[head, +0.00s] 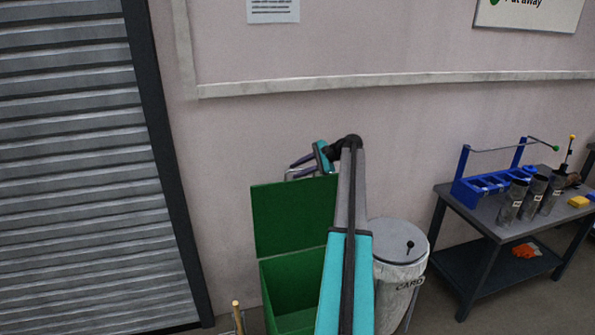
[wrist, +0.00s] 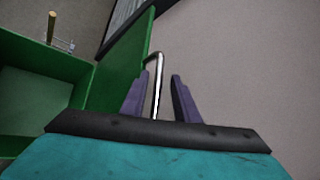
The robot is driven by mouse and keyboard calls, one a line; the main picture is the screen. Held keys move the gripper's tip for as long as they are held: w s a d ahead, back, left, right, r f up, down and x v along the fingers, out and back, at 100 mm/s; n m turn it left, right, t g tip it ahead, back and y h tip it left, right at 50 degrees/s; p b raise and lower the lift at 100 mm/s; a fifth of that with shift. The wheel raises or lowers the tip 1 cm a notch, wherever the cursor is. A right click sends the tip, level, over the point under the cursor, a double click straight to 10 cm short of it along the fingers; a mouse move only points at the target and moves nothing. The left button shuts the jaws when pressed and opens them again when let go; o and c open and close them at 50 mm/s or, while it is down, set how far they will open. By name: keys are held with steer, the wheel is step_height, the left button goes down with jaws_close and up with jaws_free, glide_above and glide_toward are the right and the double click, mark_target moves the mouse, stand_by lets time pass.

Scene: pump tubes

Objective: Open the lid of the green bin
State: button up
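The green bin (head: 290,290) stands against the wall in the head view, partly hidden behind my arm. Its lid (head: 290,215) is up, roughly upright at the bin's back, and the inside shows. A metal handle (head: 297,174) stands out at the lid's top edge. My gripper (head: 300,164) is at that top edge. In the wrist view my gripper (wrist: 158,88) has its two purple fingers apart, with the handle (wrist: 156,80) between them and a gap on each side. The lid (wrist: 122,85) is left of the fingers, and the open bin (wrist: 40,95) lies further left.
A grey lidded bin (head: 402,270) marked CARD stands close to the right of the green bin. A workbench (head: 470,212) with a blue rack (head: 490,185) and dark cylinders is further right. A roller shutter (head: 90,180) is at left. A wooden handle (head: 237,315) stands left of the bin.

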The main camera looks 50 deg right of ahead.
steer(key=shift+b+v, duration=0.35)
steer(key=shift+v, duration=0.6)
steer(key=p+v, duration=0.2)
steer(key=v, duration=1)
steer(key=shift+p, duration=0.4)
steer(key=shift+f, duration=0.1)
